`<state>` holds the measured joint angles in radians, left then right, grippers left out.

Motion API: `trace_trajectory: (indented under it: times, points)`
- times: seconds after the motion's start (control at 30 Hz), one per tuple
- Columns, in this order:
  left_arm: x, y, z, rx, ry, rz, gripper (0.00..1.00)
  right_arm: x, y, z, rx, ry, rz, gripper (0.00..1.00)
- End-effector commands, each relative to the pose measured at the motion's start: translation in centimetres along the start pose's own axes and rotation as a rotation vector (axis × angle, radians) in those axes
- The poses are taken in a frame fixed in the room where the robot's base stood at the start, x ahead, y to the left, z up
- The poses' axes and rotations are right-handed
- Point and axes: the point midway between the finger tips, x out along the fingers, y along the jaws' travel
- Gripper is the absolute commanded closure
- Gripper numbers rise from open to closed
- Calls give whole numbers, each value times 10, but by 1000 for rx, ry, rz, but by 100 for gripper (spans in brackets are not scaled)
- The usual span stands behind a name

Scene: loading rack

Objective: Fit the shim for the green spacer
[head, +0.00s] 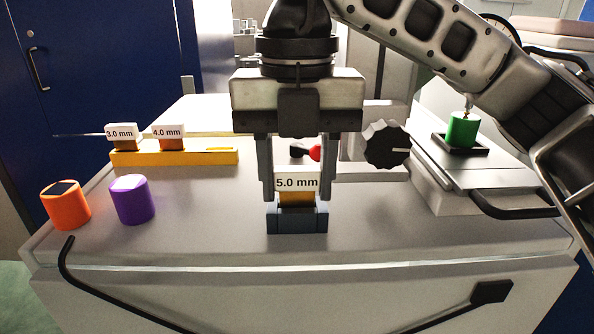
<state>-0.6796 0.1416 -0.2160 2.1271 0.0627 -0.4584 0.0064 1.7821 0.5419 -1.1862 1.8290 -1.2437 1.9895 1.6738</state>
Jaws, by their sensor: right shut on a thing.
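My right gripper (297,190) points straight down at the front middle of the bench. It is shut on the shim labelled 5.0 mm (297,183), which has a white label above an orange-brown body. The shim's lower end is at a dark blue-grey holder (297,224), and the holder's front hides that end; I cannot tell how deep it sits. The green spacer (462,129) stands upright on a small black plate (480,151) at the right, under a thin probe tip (467,108). My left gripper is not in view.
A yellow rack (180,158) at the left holds shims labelled 3.0 mm (121,133) and 4.0 mm (169,133). An orange spacer (66,206) and a purple spacer (132,200) stand at the front left. A black knob (387,144) is right of my gripper.

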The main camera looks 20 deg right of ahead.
Motion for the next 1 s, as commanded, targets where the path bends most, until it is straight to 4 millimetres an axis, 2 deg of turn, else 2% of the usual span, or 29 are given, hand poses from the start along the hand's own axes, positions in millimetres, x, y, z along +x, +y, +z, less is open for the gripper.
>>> trace_trajectory:
  times: [0.37,0.4,0.47,1.0]
  points:
    - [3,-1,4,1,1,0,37,6,0,0,0,0,0,79]
    - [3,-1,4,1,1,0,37,6,0,0,0,0,0,49]
    - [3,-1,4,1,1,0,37,6,0,0,0,0,0,32]
    - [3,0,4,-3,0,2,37,6,0,0,0,0,0,31]
